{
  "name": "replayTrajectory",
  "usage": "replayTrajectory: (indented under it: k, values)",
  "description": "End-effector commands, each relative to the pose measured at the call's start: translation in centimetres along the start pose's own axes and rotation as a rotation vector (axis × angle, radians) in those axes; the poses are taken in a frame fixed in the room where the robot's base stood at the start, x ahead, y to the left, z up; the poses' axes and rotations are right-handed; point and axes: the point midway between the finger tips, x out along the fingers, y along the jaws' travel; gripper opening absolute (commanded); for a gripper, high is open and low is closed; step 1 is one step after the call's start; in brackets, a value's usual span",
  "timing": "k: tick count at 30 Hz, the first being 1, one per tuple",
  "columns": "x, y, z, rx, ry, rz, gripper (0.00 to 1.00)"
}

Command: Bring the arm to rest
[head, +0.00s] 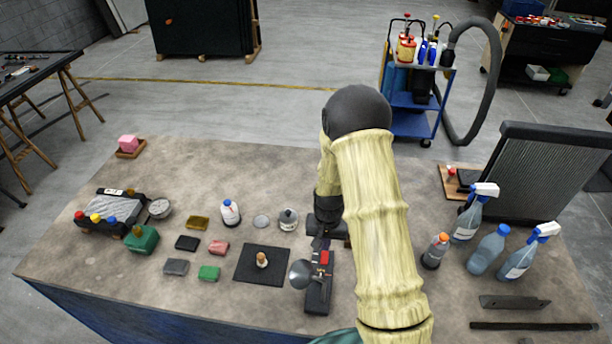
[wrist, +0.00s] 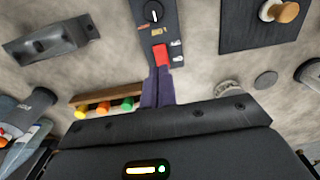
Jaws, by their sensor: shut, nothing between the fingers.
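My arm, in a pale yellow sleeve with a black joint, reaches from the bottom right over the workbench (head: 180,170) in the head view. My gripper (head: 321,240) hangs by the far end of a dark narrow device (head: 318,298) with a red switch. In the wrist view the dark fingers of my gripper (wrist: 157,75) are together and empty, just by the red switch (wrist: 162,54). A dial and small labels show on the device there. I cannot tell whether the fingers touch it. My arm hides part of the bench.
Left of the device lie a black mat (head: 245,276) with a wooden-topped knob and several coloured blocks. Spray bottles (head: 468,218) and a large grey-finned panel (head: 545,175) stand at the right. A wooden rack with coloured pieces (wrist: 104,108) shows in the wrist view. The bench's back left is mostly clear.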

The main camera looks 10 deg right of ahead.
Motion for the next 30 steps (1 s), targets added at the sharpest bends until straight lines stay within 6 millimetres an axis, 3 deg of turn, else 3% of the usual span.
replayTrajectory:
  k: [7, 14, 21, 30]
  values:
    - [-0.7, 0.1, 0.2, -0.010, 0.009, -0.003, 0.00]
    - [-5.0, 0.5, 1.8, -0.071, 0.058, -0.019, 0.00]
    - [-9.7, 1.6, 5.1, -0.156, 0.119, -0.032, 0.00]
    - [-13.5, 3.5, 10.7, -0.262, 0.196, -0.038, 0.00]
